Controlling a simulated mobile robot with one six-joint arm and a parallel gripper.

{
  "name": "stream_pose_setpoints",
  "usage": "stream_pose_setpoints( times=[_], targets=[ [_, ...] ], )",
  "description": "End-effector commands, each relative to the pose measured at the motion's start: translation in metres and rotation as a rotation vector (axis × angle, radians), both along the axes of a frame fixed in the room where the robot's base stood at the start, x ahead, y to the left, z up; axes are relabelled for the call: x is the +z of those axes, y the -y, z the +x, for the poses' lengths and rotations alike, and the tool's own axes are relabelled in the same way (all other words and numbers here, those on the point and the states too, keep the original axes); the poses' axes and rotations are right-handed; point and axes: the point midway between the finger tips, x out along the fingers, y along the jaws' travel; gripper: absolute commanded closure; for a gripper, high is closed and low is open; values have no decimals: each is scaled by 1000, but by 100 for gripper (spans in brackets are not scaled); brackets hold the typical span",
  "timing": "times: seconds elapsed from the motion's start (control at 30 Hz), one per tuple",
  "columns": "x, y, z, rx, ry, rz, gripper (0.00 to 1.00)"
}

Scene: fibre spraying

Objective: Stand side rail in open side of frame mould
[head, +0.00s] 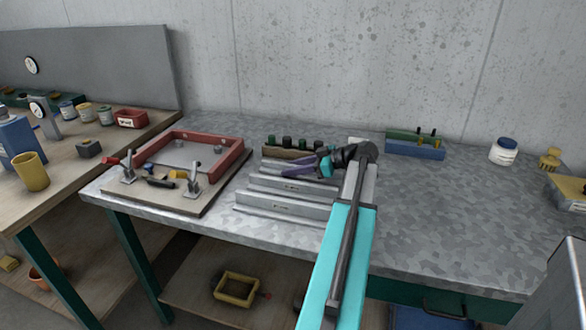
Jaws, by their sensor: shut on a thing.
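The frame mould (233,157) is a red frame on a wooden board at the left of the metal-topped table. Its front side, toward me, looks open, with clamps and small tools there. Several long grey rails (285,207) lie side by side in the middle of the table, right of the mould. My gripper (300,169) is over the far end of these rails, its purple fingers low and pointing left. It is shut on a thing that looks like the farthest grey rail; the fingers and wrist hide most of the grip. I cannot tell whether that rail is lifted.
A blue and green tray (415,145) and a white jar (503,151) stand farther right. Toggle clamps (193,185) rise at the mould board's front. The table's right half is mostly clear.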

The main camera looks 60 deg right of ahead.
Motion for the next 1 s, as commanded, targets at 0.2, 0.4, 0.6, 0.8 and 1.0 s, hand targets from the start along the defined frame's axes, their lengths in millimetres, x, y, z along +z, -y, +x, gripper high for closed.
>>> stream_pose_setpoints(
  times=[0.2,0.4,0.6,0.8,1.0],
  targets=[
    [0,0,0,0,1,0,99],
    [-2,0,0,0,0,0,57],
    [-2,0,0,0,0,1,50],
    [-2,0,0,0,0,0,50],
    [2,2,-5,-2,0,0,50]
  ],
)
